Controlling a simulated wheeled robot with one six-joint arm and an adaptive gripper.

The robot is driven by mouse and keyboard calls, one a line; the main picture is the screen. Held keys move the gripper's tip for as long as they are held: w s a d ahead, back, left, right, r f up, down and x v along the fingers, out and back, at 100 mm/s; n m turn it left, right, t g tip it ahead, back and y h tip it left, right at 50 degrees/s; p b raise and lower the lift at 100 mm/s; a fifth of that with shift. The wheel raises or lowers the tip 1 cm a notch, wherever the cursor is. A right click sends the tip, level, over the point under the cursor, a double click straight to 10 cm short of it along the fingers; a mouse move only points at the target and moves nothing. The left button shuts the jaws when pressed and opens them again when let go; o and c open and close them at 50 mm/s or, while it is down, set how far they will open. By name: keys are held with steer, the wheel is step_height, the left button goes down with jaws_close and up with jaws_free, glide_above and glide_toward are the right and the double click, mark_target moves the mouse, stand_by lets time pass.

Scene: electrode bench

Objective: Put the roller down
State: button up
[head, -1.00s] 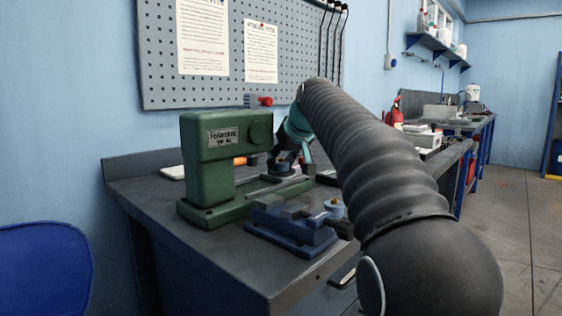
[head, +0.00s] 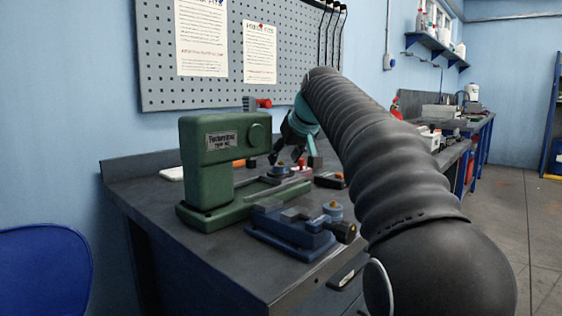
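My gripper (head: 285,157), dark-fingered below a teal wrist, hangs above the bench behind the green press. Its two fingers look spread, with a gap between them, and I see nothing held in it. An orange handle with a dark end, perhaps the roller (head: 240,163), shows partly behind the green press (head: 210,165), left of my fingers and apart from them. The press hides much of it, so I cannot tell whether it rests flat on the bench.
A blue vise-like fixture (head: 290,232) stands at the front of the dark bench (head: 200,262). A small black-and-orange object (head: 330,181) lies right of the press. A pegboard (head: 295,60) is on the wall behind. A blue chair (head: 45,268) stands at left.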

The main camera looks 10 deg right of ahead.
steer(key=v, duration=0.9)
steer(key=shift+p, duration=0.4)
steer(key=shift+a+r, duration=0.15)
